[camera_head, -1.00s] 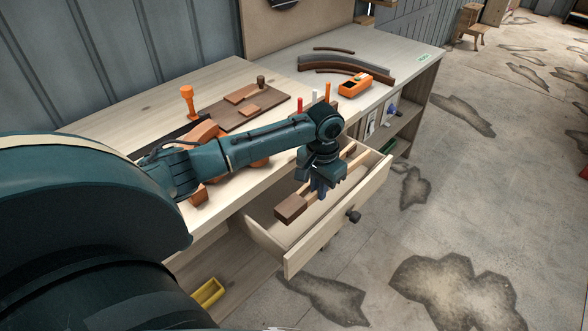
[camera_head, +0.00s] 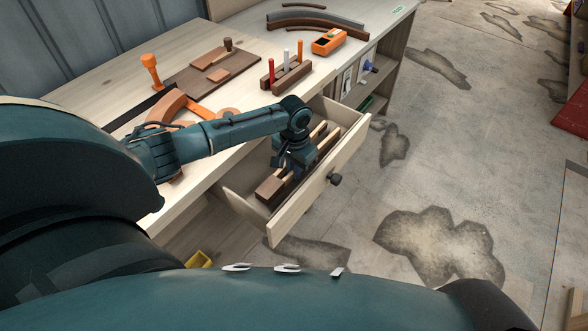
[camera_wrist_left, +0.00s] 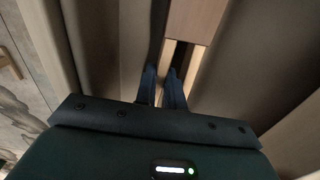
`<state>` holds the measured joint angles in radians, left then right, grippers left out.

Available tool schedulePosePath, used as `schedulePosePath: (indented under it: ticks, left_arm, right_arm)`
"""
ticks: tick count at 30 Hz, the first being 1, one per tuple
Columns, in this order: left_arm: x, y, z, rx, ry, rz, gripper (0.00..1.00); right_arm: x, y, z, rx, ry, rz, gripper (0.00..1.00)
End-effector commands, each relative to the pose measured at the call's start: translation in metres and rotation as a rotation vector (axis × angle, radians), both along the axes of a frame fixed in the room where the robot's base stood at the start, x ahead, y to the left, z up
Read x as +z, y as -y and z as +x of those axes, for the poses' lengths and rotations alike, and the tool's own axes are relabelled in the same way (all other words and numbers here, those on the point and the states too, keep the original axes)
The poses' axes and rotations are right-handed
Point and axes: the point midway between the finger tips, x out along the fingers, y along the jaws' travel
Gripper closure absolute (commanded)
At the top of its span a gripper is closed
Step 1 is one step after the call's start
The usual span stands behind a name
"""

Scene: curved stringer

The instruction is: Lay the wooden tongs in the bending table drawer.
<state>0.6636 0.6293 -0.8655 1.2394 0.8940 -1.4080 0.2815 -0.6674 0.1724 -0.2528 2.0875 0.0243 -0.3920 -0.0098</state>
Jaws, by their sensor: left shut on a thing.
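The wooden tongs (camera_head: 268,189) have a dark brown block at the near end and paler arms. They are inside the open bending table drawer (camera_head: 284,226), lying along its length. In the left wrist view the tongs' brown end (camera_wrist_left: 196,20) and pale arms show ahead of the fingers. My left gripper (camera_head: 290,172) reaches down into the drawer and is shut on the tongs; its fingertips (camera_wrist_left: 166,84) show in the left wrist view. Whether the tongs touch the drawer floor is not clear. My right gripper is not in view.
The bending table (camera_head: 110,92) carries a brown board (camera_head: 213,72), orange clamp pieces and a marker rack (camera_head: 287,83). An orange device (camera_head: 328,42) and curved strips lie at the far end. A dark knob (camera_head: 335,179) sticks out from the drawer front.

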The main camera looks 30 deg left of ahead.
Motion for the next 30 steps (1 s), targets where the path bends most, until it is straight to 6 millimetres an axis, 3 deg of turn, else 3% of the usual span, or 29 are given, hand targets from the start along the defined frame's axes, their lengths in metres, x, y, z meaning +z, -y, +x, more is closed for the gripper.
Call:
schedulePosePath:
  ticks: [12,13,20,30]
  left_arm:
    - [-0.009,0.0003,0.0003,0.0,0.002,0.0,1.0]
    - [-0.0085,0.0002,0.0003,0.0,0.001,0.0,0.87]
    - [-0.0084,0.0001,0.0001,0.0,0.001,0.0,0.68]
    - [-0.0023,-0.0004,0.0007,0.0,0.003,0.0,0.68]
  right_arm:
    - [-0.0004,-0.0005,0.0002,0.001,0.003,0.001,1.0]
    - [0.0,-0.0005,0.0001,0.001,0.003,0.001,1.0]
    - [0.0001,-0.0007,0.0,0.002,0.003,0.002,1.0]
    - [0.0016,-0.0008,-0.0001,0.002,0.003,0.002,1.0]
